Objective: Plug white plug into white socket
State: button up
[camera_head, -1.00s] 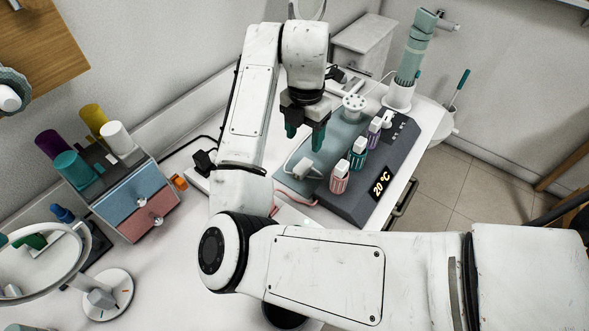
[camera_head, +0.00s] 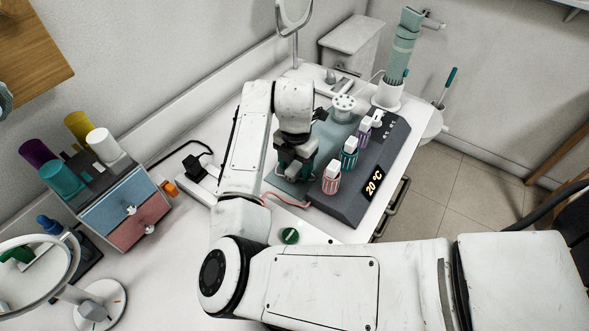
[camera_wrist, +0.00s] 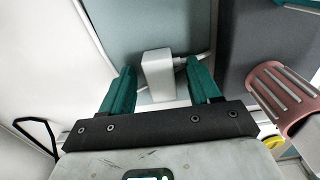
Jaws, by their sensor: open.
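The white plug (camera_wrist: 158,74), a block with a pale cable at its right, shows in the wrist view between the teal fingers of my open gripper (camera_wrist: 160,86). I cannot tell whether either finger touches it. In the head view my gripper (camera_head: 291,172) is low over the left part of the grey-blue station and hides the plug. A white strip (camera_head: 206,192) with a black plug (camera_head: 196,166) in it lies left of my arm. It looks like the white socket, but its openings cannot be made out.
Pink, teal and purple ribbed holders with white-topped items stand right of my gripper; the pink one (camera_head: 331,180) is closest. A display (camera_head: 374,183) is at the station's front. A drawer box (camera_head: 127,208) with coloured cylinders and a round mirror (camera_head: 35,268) are at left.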

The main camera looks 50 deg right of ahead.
aim_at(295, 166)
jog(key=shift+c, duration=0.4)
jog(key=c, duration=1)
jog(key=shift+o, duration=0.2)
notch_tip(295, 166, up, 10)
jog(key=o, duration=0.4)
grip_shut()
